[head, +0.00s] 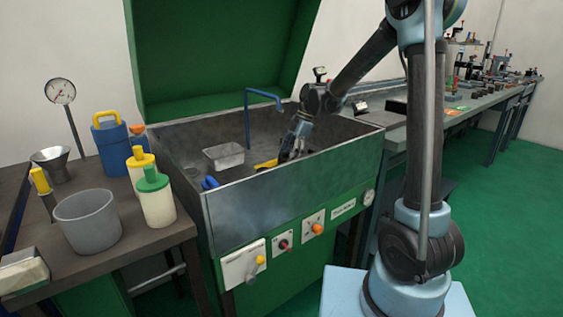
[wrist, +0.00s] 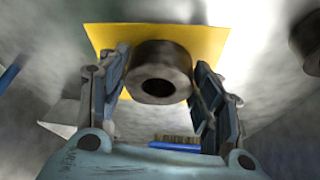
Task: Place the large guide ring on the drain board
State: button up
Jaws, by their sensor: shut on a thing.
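In the wrist view, my gripper (wrist: 159,72) is shut on a dark grey, thick-walled ring (wrist: 163,56), apparently the large guide ring. Its round bore faces the camera. Behind the ring is a flat yellow board (wrist: 212,42), which may be the drain board; I cannot tell whether the ring touches it. In the head view, my gripper (head: 290,153) is down inside the metal wash basin (head: 285,180). The yellow board (head: 266,164) shows just left of it, partly hidden. The ring cannot be made out there.
A pale metal tray (head: 224,157) lies in the basin, left of my gripper. A blue spout (head: 247,118) rises behind. Another dark round part (wrist: 307,38) is at the wrist view's right edge, and a blue-handled brush (wrist: 174,146) is below. The basin's front wall stands high.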

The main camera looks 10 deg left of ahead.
aim_at(282, 157)
jog(key=s+a, duration=0.2)
jog(key=shift+a+f, duration=0.35)
jog(key=shift+f, duration=0.25)
jog(key=o, duration=1.8)
jog(key=v, duration=1.2)
jog(key=shift+r, duration=0.1)
